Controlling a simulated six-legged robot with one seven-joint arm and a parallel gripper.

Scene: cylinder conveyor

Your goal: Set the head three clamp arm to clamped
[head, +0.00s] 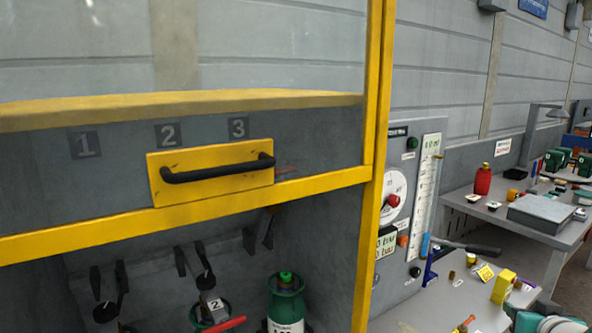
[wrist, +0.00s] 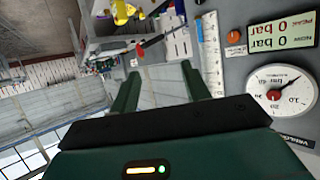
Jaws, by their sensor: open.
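In the head view, a grey panel carries the number plates 1 (head: 84,145), 2 (head: 168,135) and 3 (head: 238,128) behind a yellow-framed guard. Below plate 3, the dark forked fitting of head three (head: 258,232) hangs inside the cabinet. Whether its clamp arm is clamped cannot be made out. A green cylinder (head: 285,303) with a bright green top stands below it. A red bar (head: 222,325) shows at the bottom edge. My gripper (wrist: 160,70) shows only in the wrist view, with two dark green fingers apart and nothing between them. It points away from the heads.
The yellow guard frame (head: 376,150) and its plate with a black handle (head: 218,168) stand in front of the heads. To the right are a gauge panel (head: 410,200) and a cluttered bench (head: 465,295). The gauge (wrist: 280,90) is close beside my gripper.

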